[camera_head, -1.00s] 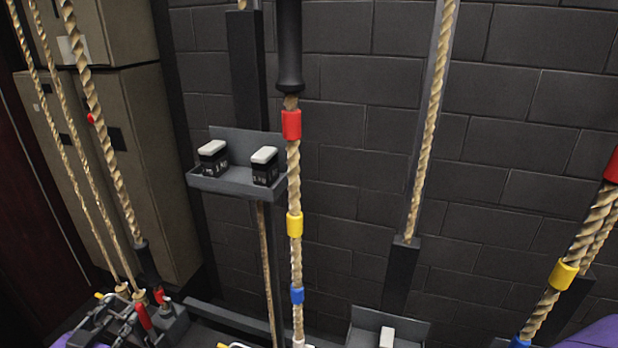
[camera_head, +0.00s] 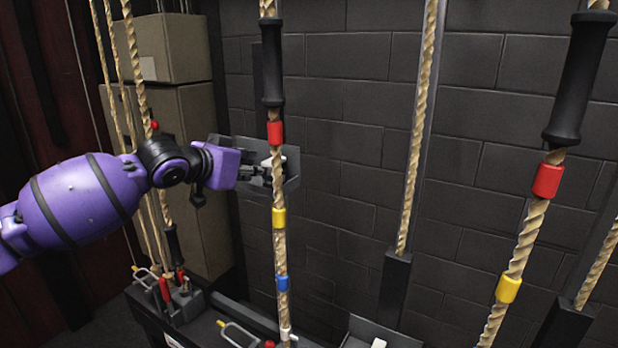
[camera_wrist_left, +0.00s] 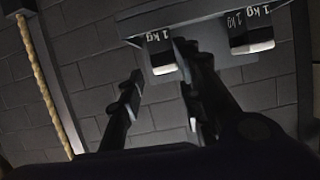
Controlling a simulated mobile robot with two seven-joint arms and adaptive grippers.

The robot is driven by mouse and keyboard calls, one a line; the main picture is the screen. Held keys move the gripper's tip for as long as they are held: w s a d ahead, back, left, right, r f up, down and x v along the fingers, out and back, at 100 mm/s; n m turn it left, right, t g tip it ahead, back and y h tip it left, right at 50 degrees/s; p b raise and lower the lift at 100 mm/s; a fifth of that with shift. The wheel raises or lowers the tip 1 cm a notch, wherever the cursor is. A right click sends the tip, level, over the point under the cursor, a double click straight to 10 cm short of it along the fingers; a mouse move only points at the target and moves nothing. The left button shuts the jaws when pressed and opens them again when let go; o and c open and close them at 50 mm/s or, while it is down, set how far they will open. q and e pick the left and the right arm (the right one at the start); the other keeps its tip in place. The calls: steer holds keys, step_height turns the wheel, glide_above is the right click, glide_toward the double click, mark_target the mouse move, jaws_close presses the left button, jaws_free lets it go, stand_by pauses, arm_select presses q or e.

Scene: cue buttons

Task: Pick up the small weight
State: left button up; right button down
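Two small dark weights with pale tops and "1 kg" marks sit on a grey shelf (camera_head: 292,168) on the rope rig. In the left wrist view one weight (camera_wrist_left: 161,52) is close to my left gripper (camera_wrist_left: 158,68), roughly between its spread fingers. The other weight (camera_wrist_left: 250,32) is to the right, outside the fingers. My left gripper (camera_head: 252,172) is open at the shelf in the head view. It and the rope hide most of the weights there; I cannot tell whether a finger touches one. My right gripper is not in view.
A rope with a black sleeve (camera_head: 272,62) and red, yellow and blue bands hangs in front of the shelf. More ropes hang at left and right. Metal levers (camera_head: 170,290) stand below left. A dark block wall (camera_head: 350,120) is behind.

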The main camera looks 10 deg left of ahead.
mark_target(267, 181)
arm_select(q)
steer(key=x, duration=0.8)
steer(key=shift+a+f, duration=0.15)
steer(key=shift+a, duration=0.15)
steer(key=shift+s, duration=0.1)
jaws_close()
steer(key=shift+r, duration=0.3)
